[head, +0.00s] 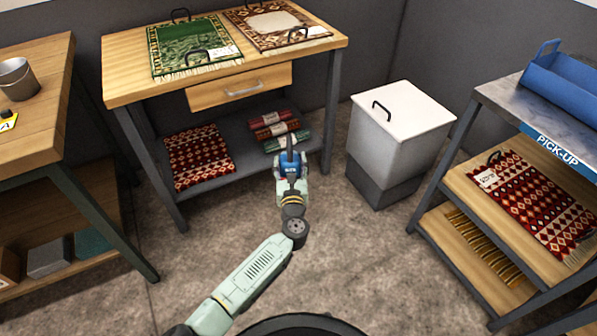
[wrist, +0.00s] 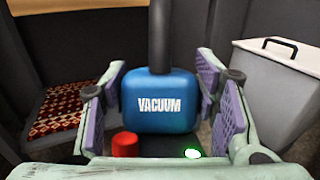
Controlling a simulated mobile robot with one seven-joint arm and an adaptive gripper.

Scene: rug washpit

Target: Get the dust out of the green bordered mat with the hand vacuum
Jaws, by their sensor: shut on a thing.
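The green bordered mat (head: 190,45) lies flat on the wooden table at the back, with black handles at two ends, a pale fringe and a white tag. My gripper (head: 290,182) is shut on the blue hand vacuum (head: 291,165), low in front of the table's lower shelf and well away from the mat. In the wrist view the vacuum (wrist: 170,103) sits between the purple finger pads, its dark nozzle pointing up and away. A red button (wrist: 125,145) and a lit green light (wrist: 193,153) show on it. The mat is not in the wrist view.
A brown bordered mat (head: 270,22) lies right of the green one on the table (head: 125,75). A drawer (head: 240,88) juts out below. Rolled rugs (head: 275,127) and a red mat (head: 198,155) are on the shelf. A lidded bin (head: 400,130) and pick-up rack (head: 495,95) stand right.

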